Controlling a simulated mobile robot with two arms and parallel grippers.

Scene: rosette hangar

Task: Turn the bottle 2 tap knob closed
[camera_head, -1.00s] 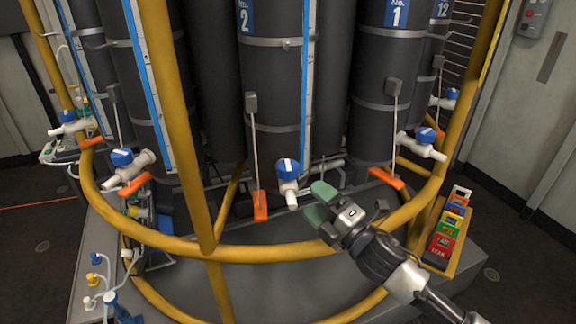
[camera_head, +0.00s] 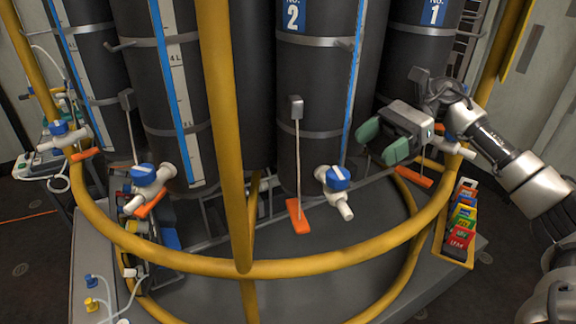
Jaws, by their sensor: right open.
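Bottle 2 (camera_head: 311,90) is a tall dark cylinder with a blue No. 2 label (camera_head: 292,16). Its tap (camera_head: 343,205) is white, low on the bottle's front, with a round blue knob (camera_head: 337,177) on top. The white mark on this knob lies nearly crosswise in the picture, slightly tilted. My right gripper (camera_head: 382,141), with green fingertips, is open and empty. It is above and to the right of the knob, apart from it, in front of bottle 1. My left gripper is not in view.
A yellow hoop rail (camera_head: 300,268) and yellow upright (camera_head: 222,130) stand in front of the bottles. Another blue-knobbed tap (camera_head: 145,176) is further left. Coloured tags (camera_head: 462,226) sit in a yellow holder at right.

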